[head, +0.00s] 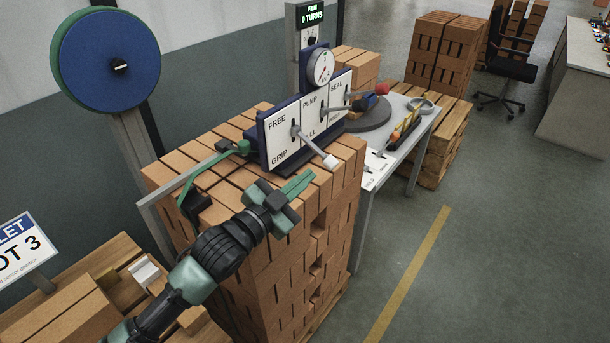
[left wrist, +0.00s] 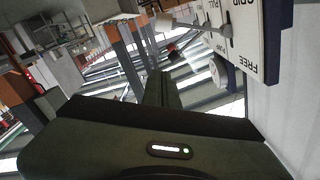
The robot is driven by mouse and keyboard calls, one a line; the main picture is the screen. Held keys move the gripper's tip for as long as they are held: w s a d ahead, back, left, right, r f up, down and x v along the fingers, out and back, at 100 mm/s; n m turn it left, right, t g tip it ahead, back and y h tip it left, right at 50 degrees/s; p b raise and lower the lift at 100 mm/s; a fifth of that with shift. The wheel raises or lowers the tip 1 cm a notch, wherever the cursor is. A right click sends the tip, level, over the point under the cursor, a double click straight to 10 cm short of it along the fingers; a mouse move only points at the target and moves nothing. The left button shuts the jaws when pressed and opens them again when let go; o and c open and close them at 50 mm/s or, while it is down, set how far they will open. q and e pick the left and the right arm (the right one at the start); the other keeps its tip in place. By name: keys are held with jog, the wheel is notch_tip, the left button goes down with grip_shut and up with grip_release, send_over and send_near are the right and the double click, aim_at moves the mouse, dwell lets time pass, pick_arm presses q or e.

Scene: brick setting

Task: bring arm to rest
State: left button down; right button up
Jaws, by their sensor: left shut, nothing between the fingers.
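My left arm comes in from the lower left in the head view. Its gripper (head: 288,196) is shut and empty, over the front top edge of the brick stack (head: 290,262). It is apart from the lever panel (head: 308,118), which stands behind it with FREE, GRIP, PUMP and SEAL labels. A lever with a white end (head: 330,161) sticks out from the panel to the gripper's right. In the left wrist view the shut fingers (left wrist: 162,88) point away from the camera, and part of the panel (left wrist: 262,40) shows at upper right. My right gripper is not in view.
A gauge (head: 320,67) sits above the panel. A green strap (head: 205,175) and metal frame lie at the stack's left. A blue-green reel (head: 108,60) stands at upper left. A table (head: 378,165) is behind right. The floor at right is clear around a yellow line (head: 410,270).

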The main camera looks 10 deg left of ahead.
pick_arm(q)
jog(key=shift+s, duration=0.1)
jog(key=s+a+f+n+g+y, duration=0.3)
jog(key=s+f, duration=0.4)
jog(key=f, duration=0.1)
jog(key=s+a+f+n+g+y, duration=0.2)
jog(key=s+a+f+n+y, duration=0.1)
jog(key=s+f, duration=0.4)
jog(key=s+a+f+n+g+y, duration=0.2)
jog(key=s+a+f+g, duration=0.2)
jog(key=s, duration=0.5)
jog(key=s+a+f+n+g+y, duration=0.1)
jog(key=s+a+f+n+g, duration=0.2)
jog(key=s, duration=0.7)
notch_tip(320, 180, down, 25)
jog(key=m+g, duration=0.1)
jog(key=s+a+f+g, duration=0.1)
jog(key=s+a+f, duration=0.2)
jog(key=s+f, duration=1.5)
jog(key=shift+a+m+g, duration=0.15)
jog(key=shift+m+g, duration=0.15)
